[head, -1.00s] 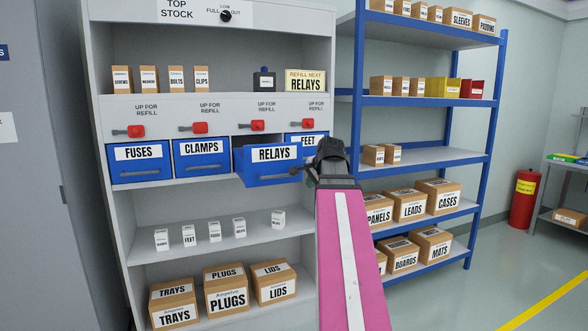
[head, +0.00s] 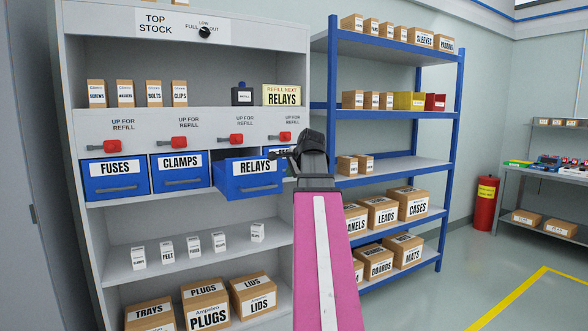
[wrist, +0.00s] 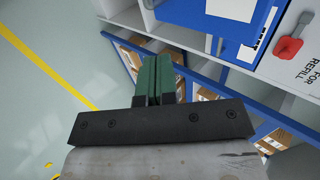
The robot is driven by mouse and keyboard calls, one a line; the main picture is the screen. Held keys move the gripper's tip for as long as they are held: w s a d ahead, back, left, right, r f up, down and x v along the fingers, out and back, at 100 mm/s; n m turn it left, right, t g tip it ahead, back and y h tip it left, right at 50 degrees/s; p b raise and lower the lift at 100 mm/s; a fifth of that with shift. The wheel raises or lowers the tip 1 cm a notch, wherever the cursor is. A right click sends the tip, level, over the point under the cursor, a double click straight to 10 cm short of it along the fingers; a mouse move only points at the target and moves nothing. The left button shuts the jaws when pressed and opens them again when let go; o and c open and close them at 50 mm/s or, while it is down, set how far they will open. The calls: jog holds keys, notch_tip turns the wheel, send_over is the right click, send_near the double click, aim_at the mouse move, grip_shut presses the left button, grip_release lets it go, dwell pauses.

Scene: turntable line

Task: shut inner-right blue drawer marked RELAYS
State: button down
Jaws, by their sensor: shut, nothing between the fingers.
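The blue RELAYS drawer (head: 250,182) is pulled out of the white cabinet, standing forward of the drawers beside it. FUSES (head: 116,177) and CLAMPS (head: 181,171) look flush in the row to its left. The FEET drawer (head: 281,152) is mostly hidden behind the RELAYS drawer and my arm. My gripper (head: 283,155) is at the right edge of the RELAYS drawer; I cannot tell whether it touches. In the wrist view my gripper's green fingers (wrist: 158,80) are shut together and empty, with a blue drawer (wrist: 215,15) above them.
Red handles (head: 236,140) stick out above the drawers. A blue-framed shelf rack (head: 390,109) with boxes stands close on the right. Small boxes (head: 193,243) stand on the shelf below. The floor at the right, by the yellow line (head: 520,295), is clear.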

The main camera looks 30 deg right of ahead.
aim_at(280, 180)
jog(key=w+f, duration=0.1)
jog(key=w, duration=0.1)
jog(key=w+f, duration=0.1)
jog(key=w, duration=0.1)
jog(key=w+f, duration=0.1)
jog(key=w, duration=0.1)
jog(key=shift+w+f, duration=0.15)
jog(key=shift+w, duration=0.15)
jog(key=shift+w+a, duration=0.1)
jog(key=shift+w, duration=0.4)
jog(key=w, duration=1.6)
jog(key=w+a, duration=0.1)
jog(key=w, duration=0.7)
jog(key=shift+w+d, duration=0.1)
jog(key=s, duration=0.5)
jog(key=shift+s, duration=0.15)
jog(key=v, duration=0.9)
jog(key=shift+r, duration=0.3)
